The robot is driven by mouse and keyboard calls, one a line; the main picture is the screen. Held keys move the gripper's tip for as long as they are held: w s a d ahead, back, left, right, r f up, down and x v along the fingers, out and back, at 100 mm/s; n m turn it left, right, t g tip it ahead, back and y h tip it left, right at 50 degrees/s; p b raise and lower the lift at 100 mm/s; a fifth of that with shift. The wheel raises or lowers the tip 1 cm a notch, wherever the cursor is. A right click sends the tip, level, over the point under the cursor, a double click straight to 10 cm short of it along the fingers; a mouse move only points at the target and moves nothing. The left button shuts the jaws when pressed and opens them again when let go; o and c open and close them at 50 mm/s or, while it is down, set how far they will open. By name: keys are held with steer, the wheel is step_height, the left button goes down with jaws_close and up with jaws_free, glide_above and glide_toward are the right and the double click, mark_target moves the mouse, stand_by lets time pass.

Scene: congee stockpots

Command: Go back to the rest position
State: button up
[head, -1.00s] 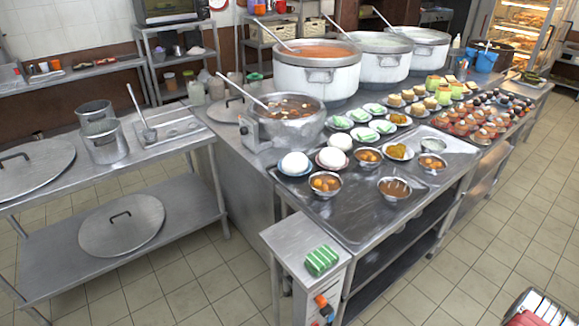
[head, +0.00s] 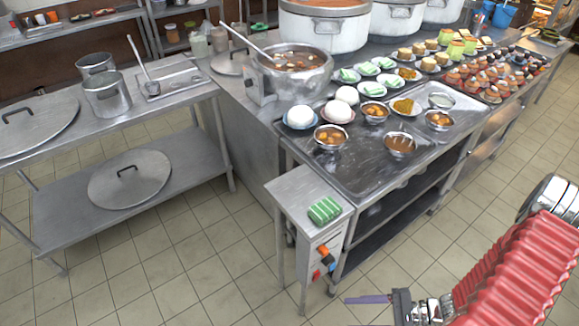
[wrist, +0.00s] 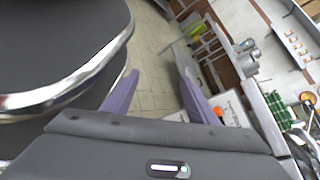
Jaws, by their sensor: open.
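My gripper (head: 352,299) is at the lower right in the head view, at the end of my red-sleeved arm. It is low over the tiled floor, to the front right of the small steel side stand (head: 296,188), and apart from it. In the wrist view my gripper (wrist: 159,76) shows two purple fingers spread apart with only floor tiles between them, so it is open and empty. A green striped folded cloth or bundle (head: 325,210) lies on the side stand.
A steel counter (head: 350,172) holds a soup pot (head: 292,75), bowls and several plates of food. Large stockpots (head: 325,32) stand behind. A lower steel table (head: 160,105) with pans and lids is at left. Tiled floor (head: 190,285) is clear in front and at right.

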steer(key=w+d+r+n+g+h, duration=0.1)
steer(key=d+r+n+g+h, duration=0.15)
steer(key=r+h, duration=0.6)
steer(key=w+d+r+n+g+h, duration=0.15)
steer(key=r+n+h, duration=0.25)
steer(key=r, duration=0.9)
steer(key=a+r+n+t+h, duration=0.1)
steer(key=a+r+n+t, duration=0.1)
steer(key=r, duration=0.7)
steer(key=a+r+n+t+h, duration=0.1)
steer(key=a+r+n+t, duration=0.1)
steer(key=a+r+t, duration=0.3)
step_height(320, 180, up, 4)
steer(key=shift+s+r+n+t, duration=0.1)
steer(key=shift+s+n+t, duration=0.25)
steer(key=shift+s+t, duration=0.1)
stand_by(1.2)
